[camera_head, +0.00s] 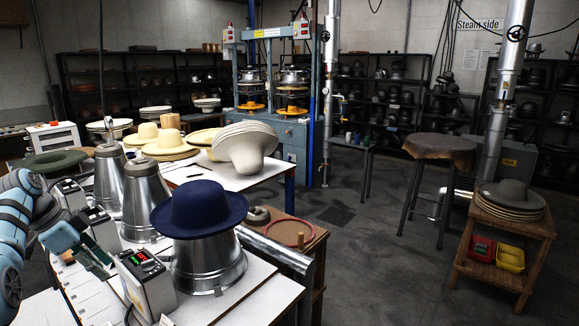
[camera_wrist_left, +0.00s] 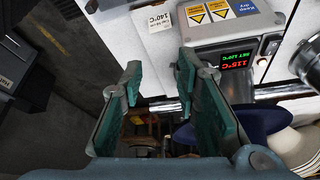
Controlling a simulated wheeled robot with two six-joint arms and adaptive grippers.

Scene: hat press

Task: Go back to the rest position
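My left gripper (camera_head: 98,257) is at the left of the head view, beside a grey control box (camera_head: 146,283) with a lit display. In the left wrist view, its two green-padded fingers (camera_wrist_left: 158,72) stand apart with nothing between them. The control box (camera_wrist_left: 232,55) shows there beyond the right finger, with red and green digits. A navy blue hat (camera_head: 199,208) sits on a steel hat former (camera_head: 208,266) to the right of the gripper. Part of the navy hat (camera_wrist_left: 240,128) also shows behind the right finger. My right gripper is in neither view.
More steel formers (camera_head: 146,203) and control boxes stand close to my left arm. A table (camera_head: 222,179) with cream hats is behind them. A stool (camera_head: 437,150) and a low wooden stand (camera_head: 508,236) with grey hats are at right. The floor between is clear.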

